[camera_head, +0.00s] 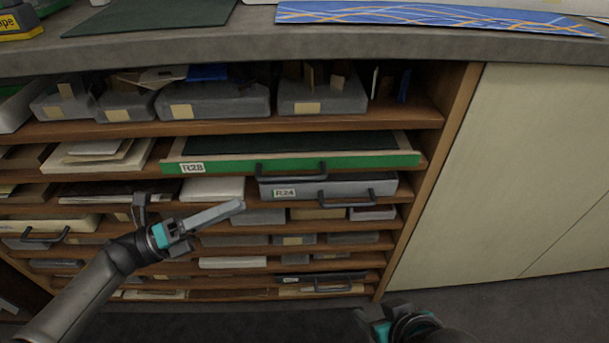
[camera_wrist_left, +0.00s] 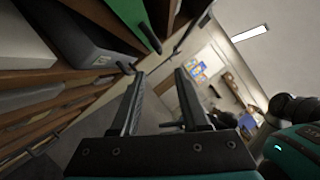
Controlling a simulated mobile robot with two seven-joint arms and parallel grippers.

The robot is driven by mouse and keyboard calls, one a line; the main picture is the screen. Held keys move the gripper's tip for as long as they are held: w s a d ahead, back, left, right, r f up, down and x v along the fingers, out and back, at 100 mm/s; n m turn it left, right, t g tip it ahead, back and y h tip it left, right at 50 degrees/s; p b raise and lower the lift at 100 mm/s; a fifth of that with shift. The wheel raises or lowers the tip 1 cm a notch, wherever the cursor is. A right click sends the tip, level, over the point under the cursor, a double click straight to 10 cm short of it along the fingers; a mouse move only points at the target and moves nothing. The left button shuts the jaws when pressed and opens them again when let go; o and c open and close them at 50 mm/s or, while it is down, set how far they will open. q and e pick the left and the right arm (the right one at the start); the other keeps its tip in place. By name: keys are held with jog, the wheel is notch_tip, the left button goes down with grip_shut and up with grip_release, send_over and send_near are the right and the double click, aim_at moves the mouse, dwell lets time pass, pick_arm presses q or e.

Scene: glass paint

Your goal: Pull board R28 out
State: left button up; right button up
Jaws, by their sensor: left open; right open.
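Board R28 (camera_head: 330,164) has a green front with a white R28 label and a dark bar handle (camera_head: 290,173). It lies on a shelf, its front standing out a little past the shelf edge. Its green front also shows at the top of the left wrist view (camera_wrist_left: 128,14). My left gripper (camera_head: 238,206) is below and left of the handle, apart from it; its jaws are open and empty in the left wrist view (camera_wrist_left: 160,78). My right gripper (camera_head: 385,322) is open, low at the bottom edge, mostly cut off.
Grey bins (camera_head: 213,101) fill the shelf above. A worktop (camera_head: 200,42) overhangs the rack. A pale cabinet panel (camera_head: 510,170) stands to the right. The floor in front is clear.

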aim_at(298, 178)
pick_arm(q)
jog(key=shift+b+x, duration=1)
jog(key=shift+x, duration=5.8)
pick_arm(e)
jog(key=shift+w+a+t+y, duration=0.35)
jog(key=shift+w+a+t, duration=0.2)
jog(key=shift+a, duration=0.2)
jog(key=shift+w+a+t+y, duration=0.4)
jog(key=shift+w+a+t, duration=0.1)
jog(key=shift+a+t, duration=0.2)
jog(key=shift+w+a+t+y, duration=0.35)
jog(key=shift+w+a+t, duration=0.2)
jog(key=shift+a, duration=0.2)
pick_arm(q)
grip_shut()
